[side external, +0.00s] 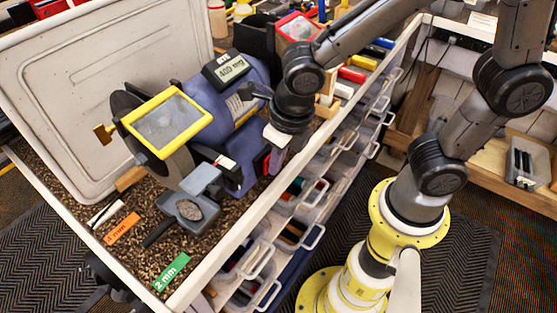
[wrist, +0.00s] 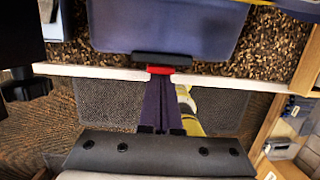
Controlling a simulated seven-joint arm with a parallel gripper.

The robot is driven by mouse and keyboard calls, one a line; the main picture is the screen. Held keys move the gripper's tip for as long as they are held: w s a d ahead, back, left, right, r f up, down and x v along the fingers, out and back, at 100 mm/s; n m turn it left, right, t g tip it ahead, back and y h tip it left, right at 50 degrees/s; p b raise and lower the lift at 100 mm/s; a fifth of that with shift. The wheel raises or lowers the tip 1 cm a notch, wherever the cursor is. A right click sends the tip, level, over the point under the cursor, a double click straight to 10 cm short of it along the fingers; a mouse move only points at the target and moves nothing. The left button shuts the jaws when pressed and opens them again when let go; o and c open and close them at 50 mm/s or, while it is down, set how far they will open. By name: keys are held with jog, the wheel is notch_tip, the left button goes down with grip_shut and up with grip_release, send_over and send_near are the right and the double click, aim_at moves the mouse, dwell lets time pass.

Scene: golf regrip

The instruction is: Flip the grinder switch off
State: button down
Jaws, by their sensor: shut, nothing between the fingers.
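The bench grinder (side external: 243,105) has a blue-purple motor body, a yellow-framed shield and a small display on top. Its blue body (wrist: 165,25) also fills the top of the wrist view. A red switch (wrist: 160,69) sits on a black plate at the body's lower edge. A red part by my fingers in the side view (side external: 266,161) appears to be this switch. My gripper (side external: 277,168) is beside the grinder, pointing down, with purple fingers. In the wrist view my gripper (wrist: 160,80) is shut and empty, its tips right by the switch. I cannot tell whether they touch it.
The grinder stands on a bench covered in brown granules, with a white front edge (wrist: 110,74). Clear drawers (side external: 285,225) line the bench front below my gripper. A large pale lid (side external: 70,80) leans at the left. Orange and green labels lie at the front left.

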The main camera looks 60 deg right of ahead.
jog(key=shift+r, duration=0.1)
jog(key=shift+r, duration=0.75)
jog(key=shift+s, duration=0.1)
jog(key=shift+s, duration=0.3)
jog(key=s+v, duration=0.2)
jog(key=v, duration=0.9)
jog(key=shift+f, duration=0.2)
